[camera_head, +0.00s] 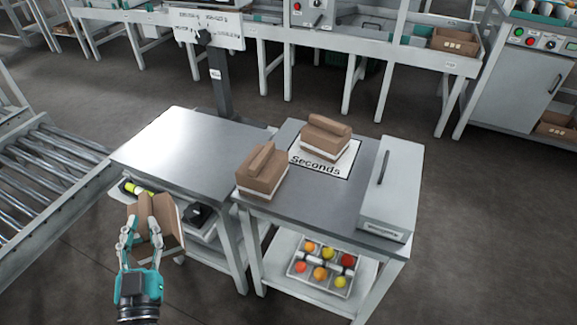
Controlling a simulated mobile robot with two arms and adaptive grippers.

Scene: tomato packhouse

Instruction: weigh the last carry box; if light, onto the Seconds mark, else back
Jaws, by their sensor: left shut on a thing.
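My left gripper (142,228) is at the lower left, shut on a brown carry box (170,222). It holds the box in front of the left steel table's near edge, apart from the tabletop. The fingers hide part of the box. A second carry box (262,172) sits on the right table near its left edge. A third carry box (325,136) stands on the white Seconds mark (318,169), towards its back part. A post with a white sign or display board (208,30) rises behind the left table; its reading is too small to tell. My right gripper is out of view.
The left table's steel top (187,150) is bare. A grey case with a handle (388,185) stands at the right table's right side. A tray of coloured tomatoes (322,270) is on the shelf below. A roller conveyor (50,170) lies at the left.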

